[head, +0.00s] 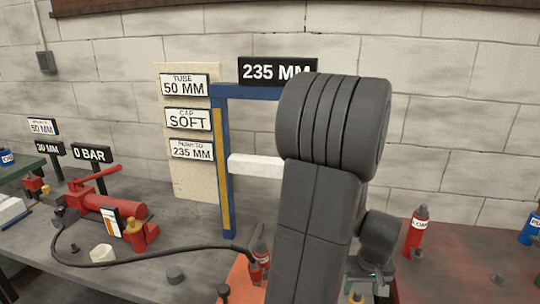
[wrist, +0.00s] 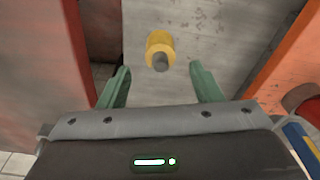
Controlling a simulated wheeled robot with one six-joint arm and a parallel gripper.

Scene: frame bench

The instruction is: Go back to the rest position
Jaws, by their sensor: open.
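My gripper (wrist: 160,85) is open in the wrist view, its two green fingers apart with nothing held between them. A yellow cylinder with a grey end (wrist: 160,44) shows beyond the fingertips, apart from them, in front of a grey surface. In the head view my dark arm stands tall right of the middle and hides part of the blue frame. Only a bit of green near my gripper shows low behind the arm there.
The blue frame (head: 232,180) carries a white bar (head: 256,166) and a 235 MM sign (head: 262,70). A red pump (head: 118,212) with a black hose stands at left. A red bottle (head: 416,232) stands right of my arm.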

